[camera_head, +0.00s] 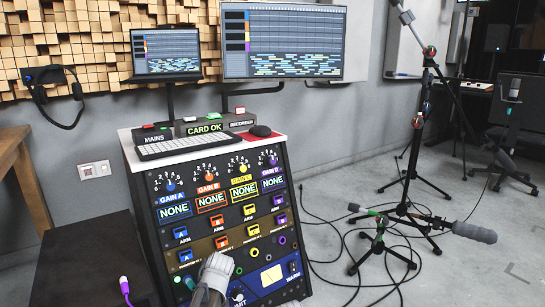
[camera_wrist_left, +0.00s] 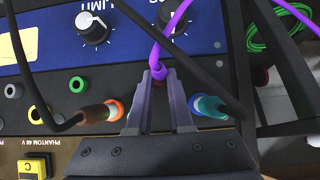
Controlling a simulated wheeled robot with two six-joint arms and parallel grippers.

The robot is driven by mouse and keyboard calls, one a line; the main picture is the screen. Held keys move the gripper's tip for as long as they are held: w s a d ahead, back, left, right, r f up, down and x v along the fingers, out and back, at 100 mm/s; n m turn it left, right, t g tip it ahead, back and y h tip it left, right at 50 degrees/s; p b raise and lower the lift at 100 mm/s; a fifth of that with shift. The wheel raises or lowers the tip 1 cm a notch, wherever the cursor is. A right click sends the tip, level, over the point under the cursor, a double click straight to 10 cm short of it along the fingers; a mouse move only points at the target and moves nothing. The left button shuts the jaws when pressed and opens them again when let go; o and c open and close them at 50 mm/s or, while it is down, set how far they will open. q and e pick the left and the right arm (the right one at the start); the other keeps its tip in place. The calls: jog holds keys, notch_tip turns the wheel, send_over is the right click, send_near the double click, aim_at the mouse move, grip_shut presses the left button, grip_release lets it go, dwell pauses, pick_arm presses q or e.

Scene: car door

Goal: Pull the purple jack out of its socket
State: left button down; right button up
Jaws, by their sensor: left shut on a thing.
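In the left wrist view my left gripper (camera_wrist_left: 158,78) is shut on the purple jack, whose body is mostly hidden between the fingers. Its purple cable (camera_wrist_left: 168,35) rises from the fingertips across the blue panel strip. Whether the jack is still seated cannot be told, since the fingers cover the spot. In the head view my left gripper (camera_head: 216,270) is at the lower front of the rack (camera_head: 140,210), and the held jack is hidden there. My right gripper is not in view.
In the head view, another purple plug (camera_head: 125,287) stands at lower left.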

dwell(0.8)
pick_arm(q)
jog(key=s+d+r+p, duration=0.2)
jog(key=s+d, duration=0.1)
jog(key=s, duration=0.1)
jog(key=shift+s, duration=0.35)
dwell(0.9)
jog(key=shift+d, duration=0.1)
